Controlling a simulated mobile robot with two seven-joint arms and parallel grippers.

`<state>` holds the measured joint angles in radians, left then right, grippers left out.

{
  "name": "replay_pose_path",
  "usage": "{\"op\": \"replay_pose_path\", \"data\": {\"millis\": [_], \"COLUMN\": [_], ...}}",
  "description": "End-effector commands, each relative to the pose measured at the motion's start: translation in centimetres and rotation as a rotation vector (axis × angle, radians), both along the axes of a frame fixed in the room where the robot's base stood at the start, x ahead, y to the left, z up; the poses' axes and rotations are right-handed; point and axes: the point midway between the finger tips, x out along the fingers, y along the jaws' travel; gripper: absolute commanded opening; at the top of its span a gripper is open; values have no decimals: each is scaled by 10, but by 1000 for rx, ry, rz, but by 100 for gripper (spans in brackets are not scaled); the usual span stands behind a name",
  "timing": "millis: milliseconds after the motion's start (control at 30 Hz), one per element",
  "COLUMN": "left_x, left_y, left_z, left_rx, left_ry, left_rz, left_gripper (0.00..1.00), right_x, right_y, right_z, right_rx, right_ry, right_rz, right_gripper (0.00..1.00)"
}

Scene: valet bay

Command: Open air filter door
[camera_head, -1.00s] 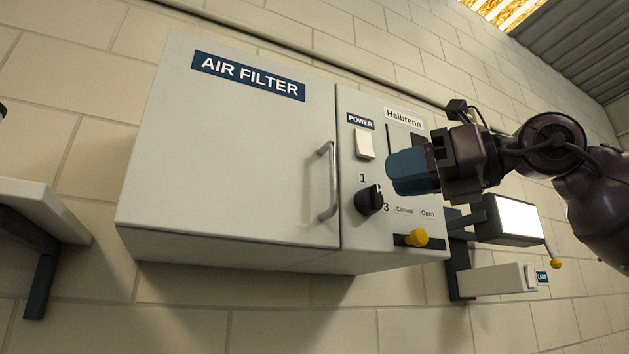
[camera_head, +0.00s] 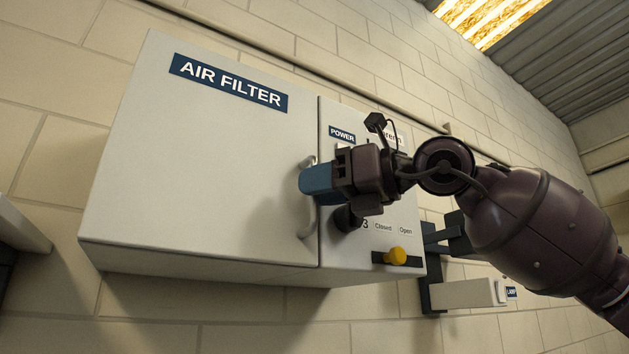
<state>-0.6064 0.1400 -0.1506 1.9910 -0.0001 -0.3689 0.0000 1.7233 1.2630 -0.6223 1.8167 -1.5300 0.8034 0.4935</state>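The air filter door (camera_head: 200,170) is a large pale panel with a dark blue "AIR FILTER" label, and it sits shut on the wall cabinet. Its vertical metal handle (camera_head: 306,228) is near the door's right edge. My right gripper (camera_head: 306,181), with blue fingers, comes in from the right and overlaps the handle's upper middle. I cannot tell whether the fingers are around the handle or only in front of it, nor whether they are open. My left gripper is out of view.
Right of the door is a control panel with a power label (camera_head: 342,134), a black knob (camera_head: 346,218) partly hidden by my gripper, and a yellow slider knob (camera_head: 396,256) by "Closed" and "Open". A lamp bracket (camera_head: 465,293) stands farther right. A shelf edge (camera_head: 22,228) is at left.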

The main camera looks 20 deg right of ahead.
Motion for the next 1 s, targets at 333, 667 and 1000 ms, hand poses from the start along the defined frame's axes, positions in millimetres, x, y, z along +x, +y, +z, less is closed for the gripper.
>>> {"op": "replay_pose_path", "data": {"millis": [333, 667, 1000], "left_x": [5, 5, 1], "left_y": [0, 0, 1], "left_z": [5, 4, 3], "left_rx": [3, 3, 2], "left_ry": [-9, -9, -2], "left_rz": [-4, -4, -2], "left_gripper": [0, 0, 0], "right_x": [7, 7, 7], "right_y": [8, 8, 8], "right_z": [0, 0, 0], "right_rx": [0, 0, 0], "right_ry": [0, 0, 0], "right_rz": [0, 0, -1], "right_gripper": [36, 4, 0]}}
